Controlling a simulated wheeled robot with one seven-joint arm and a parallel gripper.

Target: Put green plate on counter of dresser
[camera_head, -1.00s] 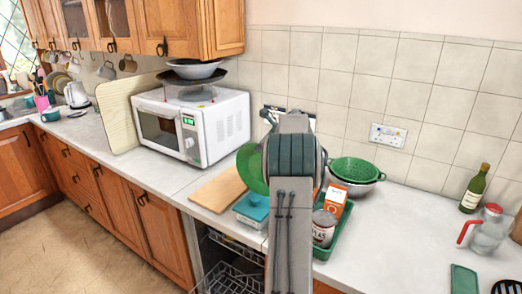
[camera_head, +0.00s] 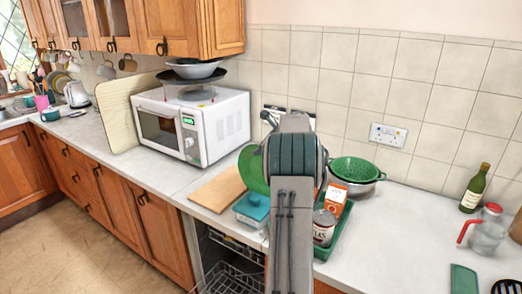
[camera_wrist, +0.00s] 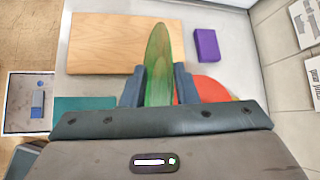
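The green plate (camera_head: 251,168) shows as a partial disc left of my arm in the head view, with my arm covering its right part. In the wrist view the green plate (camera_wrist: 158,62) stands nearly edge-on between the two fingers. My gripper (camera_wrist: 159,85) is closed on it, with a finger against each side. The plate is tilted up on edge over the counter (camera_head: 160,170) near a wooden board (camera_head: 218,188). I cannot tell whether its lower edge touches anything. No separate dresser can be made out in these views.
A white microwave (camera_head: 225,125) stands left of the plate. A teal-lidded box (camera_head: 252,207), a can (camera_head: 323,228), a carton (camera_head: 335,200) and a green colander (camera_head: 354,168) crowd around my arm. A wire rack (camera_head: 230,278) sits below the counter. The counter's right part has free room.

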